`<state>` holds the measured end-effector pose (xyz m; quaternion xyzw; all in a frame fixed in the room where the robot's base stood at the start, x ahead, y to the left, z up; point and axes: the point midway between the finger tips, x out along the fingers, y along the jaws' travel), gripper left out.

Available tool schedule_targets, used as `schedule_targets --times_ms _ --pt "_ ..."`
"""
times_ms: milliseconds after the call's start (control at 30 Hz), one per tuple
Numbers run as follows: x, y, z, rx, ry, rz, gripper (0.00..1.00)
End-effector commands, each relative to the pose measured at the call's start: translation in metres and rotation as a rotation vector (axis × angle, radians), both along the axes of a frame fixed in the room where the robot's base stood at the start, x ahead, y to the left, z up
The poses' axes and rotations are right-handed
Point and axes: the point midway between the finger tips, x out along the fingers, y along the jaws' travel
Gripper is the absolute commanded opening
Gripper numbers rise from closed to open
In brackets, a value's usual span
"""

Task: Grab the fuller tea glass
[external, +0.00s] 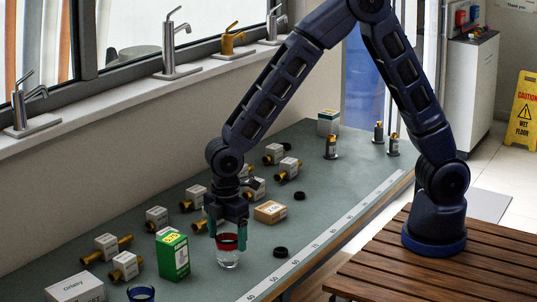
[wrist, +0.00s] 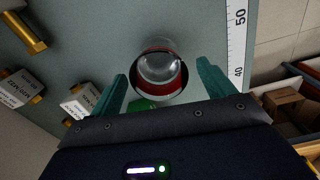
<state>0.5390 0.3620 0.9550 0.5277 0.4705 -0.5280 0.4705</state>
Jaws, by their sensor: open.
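A clear glass with a red band at its rim (external: 229,258) stands upright on the green-grey counter. It also shows in the wrist view (wrist: 160,68), seen from above. My gripper (external: 227,240) points down over it, open, with one teal finger on each side of the rim. In the wrist view, my gripper's fingers (wrist: 162,78) also flank the glass, with gaps visible. A second glass with a blue rim (external: 141,294) is cut off at the bottom edge of the external view. How full either glass is cannot be told clearly.
A green box (external: 172,256) stands just left of the red-rimmed glass. A tan box (external: 270,212) and a black ring (external: 281,252) lie to its right. Several brass fittings with white tags are spread behind. A ruler strip (external: 335,235) runs along the counter's front edge.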

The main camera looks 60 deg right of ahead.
Motion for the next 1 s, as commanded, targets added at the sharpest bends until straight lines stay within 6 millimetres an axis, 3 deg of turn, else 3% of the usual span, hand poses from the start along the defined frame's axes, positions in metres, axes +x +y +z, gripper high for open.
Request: schedule_targets --times_ms 233,533,800,1000 --pt "-0.001 -0.001 -0.012 -0.001 0.001 0.001 0.81" --pt "0.0 -0.002 -0.051 0.0 0.001 0.001 0.81" --pt "0.001 -0.001 -0.055 0.002 0.0 0.0 0.81" --pt "0.001 -0.001 -0.055 0.002 0.0 0.0 0.44"
